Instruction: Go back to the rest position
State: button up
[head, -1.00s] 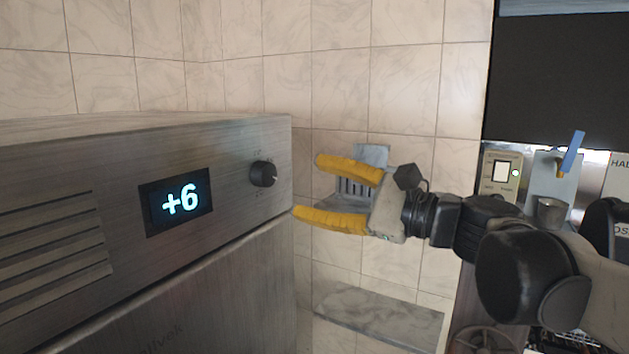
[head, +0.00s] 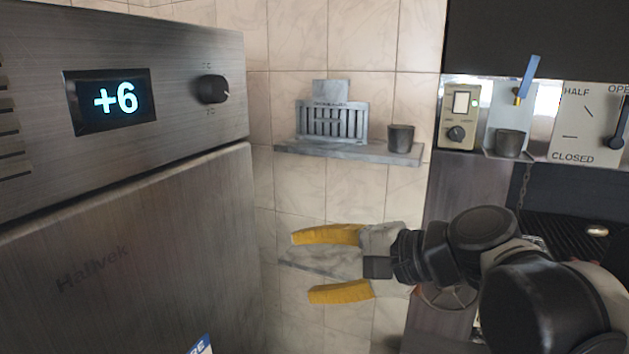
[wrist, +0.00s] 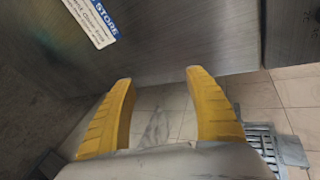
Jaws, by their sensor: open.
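My gripper (head: 330,264) has yellow fingers and shows in the middle of the head view, to the right of the steel cabinet. The fingers are apart with nothing between them. In the wrist view the gripper (wrist: 160,95) is also open and empty, with tiled wall behind the fingers. The gripper is below the wall shelf and touches nothing that I can see.
The steel cabinet (head: 130,205) at left has a "+6" display (head: 108,99) and a black knob (head: 212,90). A wall shelf (head: 350,152) bears a slotted grey rack (head: 333,122) and a dark cup (head: 400,138). Control panels (head: 460,115) stand at right.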

jog(key=s+d+f+n+h+b, duration=0.2)
jog(key=d+f+b, duration=0.3)
jog(key=f, duration=0.7)
jog(key=s+d+f+n+h+b, duration=0.3)
jog(key=d+f, duration=0.5)
jog(key=f, duration=0.4)
jog(key=s+d+f+n+h+b, duration=0.3)
jog(key=d+f+h+b, duration=0.3)
jog(key=f, duration=0.6)
jog(key=shift+s+d+f+b, duration=0.35)
jog(key=shift+s+b, duration=0.4)
jog(key=shift+b, duration=0.45)
